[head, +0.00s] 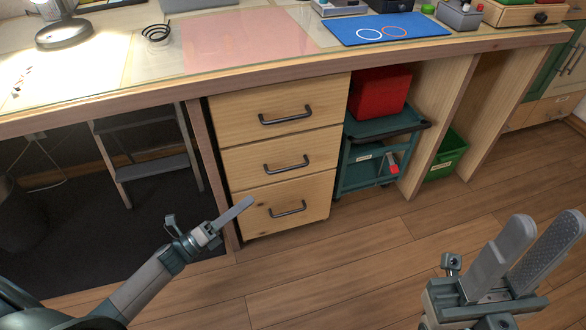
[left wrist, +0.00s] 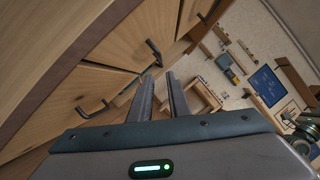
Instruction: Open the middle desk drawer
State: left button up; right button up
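A light wood drawer unit under the desk has three stacked drawers, each with a dark bar handle. The middle drawer (head: 250,162) is flush with the others, its handle (head: 286,164) facing me. The top drawer (head: 235,115) and bottom drawer (head: 250,206) look shut. My left gripper (head: 244,204) is in front of the unit's lower left, below the middle handle in the head view. In the left wrist view, its fingers (left wrist: 161,82) are apart and empty, and the middle handle (left wrist: 154,52) shows beyond the tips. My right gripper (head: 548,226) is open and empty at the lower right.
A teal cart (head: 352,165) with a red box (head: 378,94) stands right of the drawers. A green bin (head: 447,155) is further right. A step stool (head: 155,165) stands under the desk at left. The wooden floor (head: 350,265) before the drawers is clear.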

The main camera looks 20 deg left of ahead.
aim_at(293, 168)
pick_arm(q)
jog(key=b+x, duration=0.2)
jog(key=x, duration=1.5)
jog(key=shift+w+d+b, duration=0.15)
jog(key=shift+d+b, duration=0.05)
jog(key=shift+b, duration=0.15)
jog(key=shift+c, duration=0.2)
grip_shut()
jog(key=shift+f, duration=0.1)
dwell(0.7)
